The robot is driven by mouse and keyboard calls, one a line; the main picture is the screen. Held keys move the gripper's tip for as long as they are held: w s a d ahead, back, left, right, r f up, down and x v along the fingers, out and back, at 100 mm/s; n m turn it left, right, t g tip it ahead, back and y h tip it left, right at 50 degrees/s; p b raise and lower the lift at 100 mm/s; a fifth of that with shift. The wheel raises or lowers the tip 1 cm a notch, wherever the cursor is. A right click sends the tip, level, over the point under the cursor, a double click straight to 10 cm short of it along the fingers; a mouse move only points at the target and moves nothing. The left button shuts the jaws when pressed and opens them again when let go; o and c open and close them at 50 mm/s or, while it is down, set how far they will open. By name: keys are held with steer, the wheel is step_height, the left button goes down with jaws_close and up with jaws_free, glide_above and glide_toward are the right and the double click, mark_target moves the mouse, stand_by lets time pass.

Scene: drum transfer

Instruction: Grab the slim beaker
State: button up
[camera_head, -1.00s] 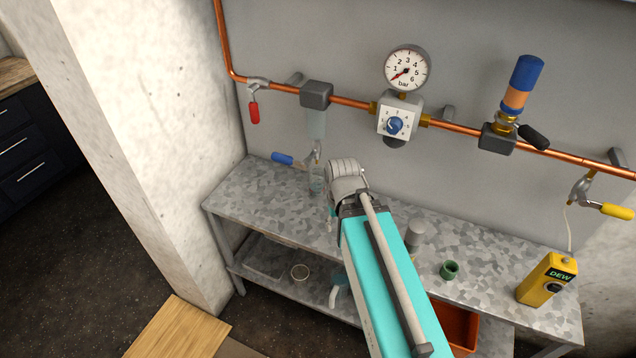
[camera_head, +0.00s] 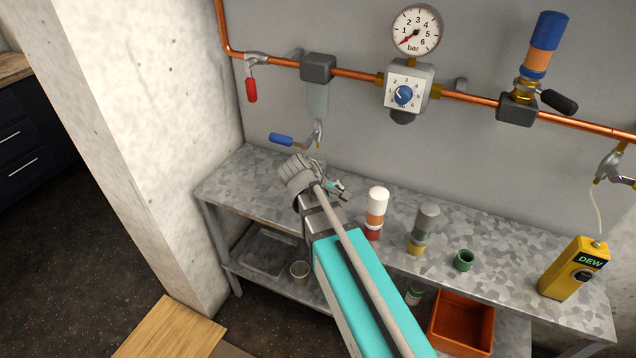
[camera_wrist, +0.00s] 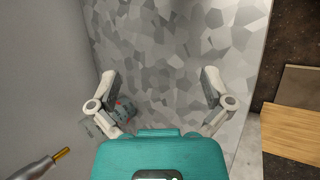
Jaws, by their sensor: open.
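My gripper (camera_head: 336,188) is over the left part of the metal bench in the head view. In the wrist view my gripper (camera_wrist: 159,82) has its two fingers wide apart, with bare bench top between the tips. A clear object with red marks (camera_wrist: 124,108), which looks like the slim beaker, shows beside and partly behind the left finger. I cannot tell whether they touch. In the head view my wrist and gripper hide most or all of the beaker's place below the blue-handled valve (camera_head: 282,139).
A white-orange-red stack (camera_head: 375,215), a grey-topped stack (camera_head: 424,228), a green cup (camera_head: 464,260) and a yellow DEW meter (camera_head: 574,269) stand to the right on the bench (camera_head: 520,255). A brass-tipped valve outlet (camera_wrist: 60,153) is at the wrist view's lower left.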

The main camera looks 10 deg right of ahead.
mark_target(314, 164)
steer(key=w+a+f+n+t+h+b, duration=0.1)
steer(key=w+n+b, duration=0.1)
steer(key=w+a+f+n+t+h+b, duration=0.1)
steer(key=w+a+n+h+b, duration=0.1)
steer(key=w+n+b, duration=0.1)
steer(key=w+a+f+n+t+h+b, duration=0.1)
steer(key=w+n+b, duration=0.1)
steer(key=b, duration=0.1)
steer(key=shift+w+a+f, duration=0.1)
steer(key=shift+w+a, duration=0.05)
steer(key=shift+w, duration=0.15)
steer(key=w+a+n+t+h+b, duration=0.1)
steer(key=a+n+b, duration=0.1)
steer(key=w+a+n+t+h+b, duration=0.1)
steer(key=w+a+n+b, duration=0.1)
steer(key=a+b, duration=0.1)
steer(key=w+a+n+t+h+b, duration=0.1)
steer(key=w+a+n+t+b, duration=0.1)
steer(key=a+n, duration=0.1)
steer(key=shift+r+h, duration=0.3)
steer(key=shift+h, duration=0.1)
steer(key=shift+a+r+n, duration=0.25)
steer(key=shift+a+n, duration=0.1)
steer(key=shift+n, duration=0.15)
steer(key=shift+w+d, duration=0.1)
steer(key=shift+d, duration=0.05)
steer(key=shift+x, duration=4.2)
steer(key=shift+r, duration=0.25)
